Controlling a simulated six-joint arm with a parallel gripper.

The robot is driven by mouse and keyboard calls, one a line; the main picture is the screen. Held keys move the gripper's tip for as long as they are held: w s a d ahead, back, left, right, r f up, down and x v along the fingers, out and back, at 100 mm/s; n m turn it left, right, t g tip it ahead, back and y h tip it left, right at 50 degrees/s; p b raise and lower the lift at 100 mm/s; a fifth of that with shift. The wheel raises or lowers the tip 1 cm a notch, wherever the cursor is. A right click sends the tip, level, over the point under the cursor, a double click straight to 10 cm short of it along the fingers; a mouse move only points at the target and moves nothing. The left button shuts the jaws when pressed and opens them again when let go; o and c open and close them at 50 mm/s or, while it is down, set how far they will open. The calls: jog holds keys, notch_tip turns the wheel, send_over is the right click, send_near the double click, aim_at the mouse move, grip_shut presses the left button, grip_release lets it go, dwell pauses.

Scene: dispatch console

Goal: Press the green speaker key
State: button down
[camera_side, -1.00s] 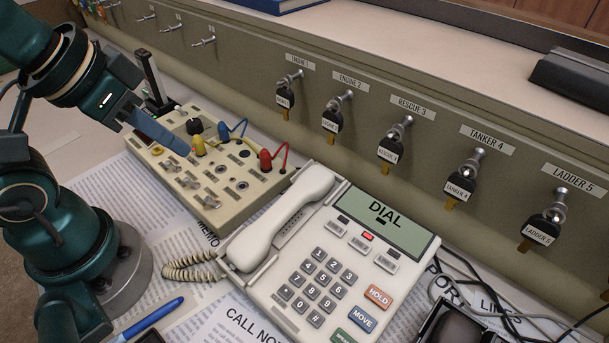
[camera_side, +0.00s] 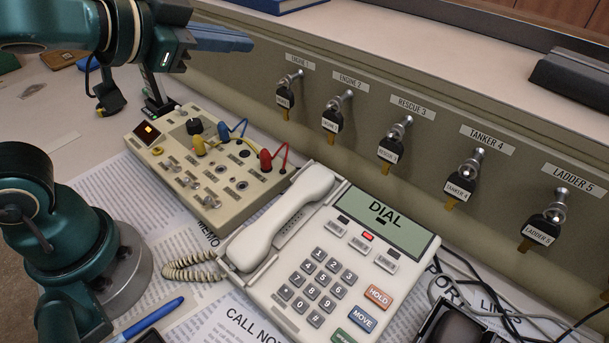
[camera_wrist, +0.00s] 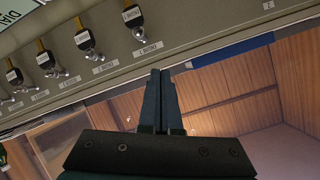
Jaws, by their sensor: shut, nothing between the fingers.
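The green speaker key (camera_side: 343,337) is at the bottom edge of the side view, on the lower front of the cream desk phone (camera_side: 262,288), and is partly cut off by the frame. The phone's screen (camera_side: 384,217) reads DIAL. The handset (camera_side: 290,207) lies in its cradle on the phone's left. My gripper (camera_side: 247,42) is shut and empty, high at the upper left in front of the console wall, far from the key. In the wrist view the gripper (camera_wrist: 160,80) points at the wall's top edge; the green key is not in that view.
A beige switch box (camera_side: 237,206) with plugged cables stands left of the phone. Keys with tags, such as the Ladder 5 key (camera_side: 538,233), hang on the console wall (camera_side: 440,130). Black cables (camera_side: 470,275) lie at right.

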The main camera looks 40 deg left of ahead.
jog(key=w+d+m+h, duration=0.1)
jog(key=d+m+h, duration=0.55)
jog(key=d, duration=0.35)
jog(key=s+d+f+m+g+h, duration=0.1)
jog(key=s+d+f+m+g, duration=0.4)
jog(key=s+d+m, duration=0.2)
jog(key=s+d+f+m+g+h, duration=0.2)
jog(key=s+d+f+m+g, duration=0.2)
jog(key=d, duration=0.6)
jog(key=s+m+g, duration=0.2)
jog(key=s+m, duration=0.1)
jog(key=m, duration=0.1)
jog(key=shift+s+d+f, duration=0.2)
jog(key=shift+d+f, duration=0.05)
jog(key=shift+f, duration=0.1)
jog(key=shift+f+h, duration=0.1)
jog(key=shift+h, duration=0.15)
send_over(334, 337)
jog(key=shift+s+f, duration=0.2)
jog(key=shift+f, duration=3.45)
jog(key=shift+w+f, duration=0.2)
jog(key=shift+f, duration=0.4)
jog(key=shift+f, duration=0.1)
